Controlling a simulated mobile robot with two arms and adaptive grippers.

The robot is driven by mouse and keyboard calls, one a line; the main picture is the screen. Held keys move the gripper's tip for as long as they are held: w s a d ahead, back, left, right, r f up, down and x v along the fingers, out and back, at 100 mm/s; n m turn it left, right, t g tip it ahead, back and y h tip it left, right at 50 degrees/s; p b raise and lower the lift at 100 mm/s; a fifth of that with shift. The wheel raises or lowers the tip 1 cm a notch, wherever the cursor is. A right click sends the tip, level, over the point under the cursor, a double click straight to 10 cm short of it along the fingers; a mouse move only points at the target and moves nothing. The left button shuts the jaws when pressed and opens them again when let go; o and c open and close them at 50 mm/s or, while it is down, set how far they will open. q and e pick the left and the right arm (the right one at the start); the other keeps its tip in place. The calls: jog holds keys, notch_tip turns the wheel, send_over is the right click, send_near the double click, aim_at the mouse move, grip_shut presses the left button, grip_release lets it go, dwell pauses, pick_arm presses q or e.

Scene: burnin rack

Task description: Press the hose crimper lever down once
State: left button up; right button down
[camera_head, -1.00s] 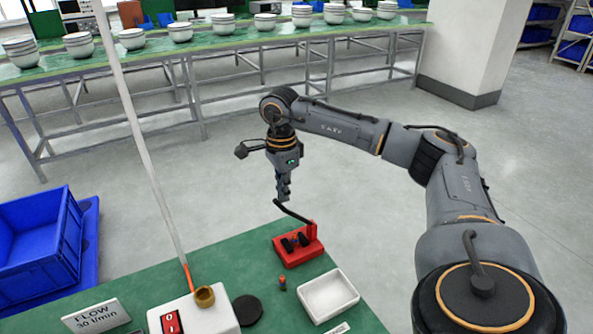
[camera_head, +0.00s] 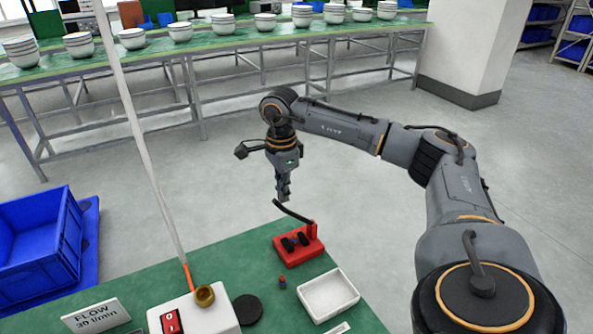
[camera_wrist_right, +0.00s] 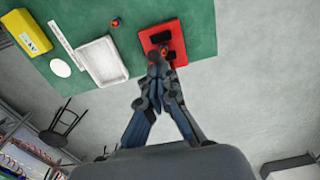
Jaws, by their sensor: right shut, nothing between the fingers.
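The hose crimper (camera_head: 298,247) is a red base with black parts on the green table. Its black lever (camera_head: 291,211) slants up to the left from a red post. My right gripper (camera_head: 283,198) is shut and empty, pointing down at the raised end of the lever. In the head view its fingertips are right by the lever's tip; I cannot tell whether they touch. In the right wrist view the red crimper base (camera_wrist_right: 176,42) lies just beyond the closed fingers (camera_wrist_right: 157,62), which hide part of it. My left gripper is not in view.
A white tray (camera_head: 346,308) stands right of the crimper's front, with a small red-and-blue piece (camera_head: 282,282) and a black disc (camera_head: 248,309) nearby. A white box with a red switch (camera_head: 171,322) and a tall pale pole (camera_head: 150,160) are at left.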

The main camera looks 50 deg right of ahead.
aim_at(295, 213)
jog(key=shift+f+b, duration=0.8)
jog(key=shift+f, duration=0.65)
jog(key=shift+w+a+f+b, duration=0.3)
jog(key=shift+a+f+b, duration=0.2)
jog(key=shift+a+f, duration=0.4)
jog(key=shift+f, duration=0.1)
jog(key=shift+w+a+f+b, duration=0.2)
jog(key=shift+a+f+b, duration=0.5)
jog(key=shift+f, duration=0.5)
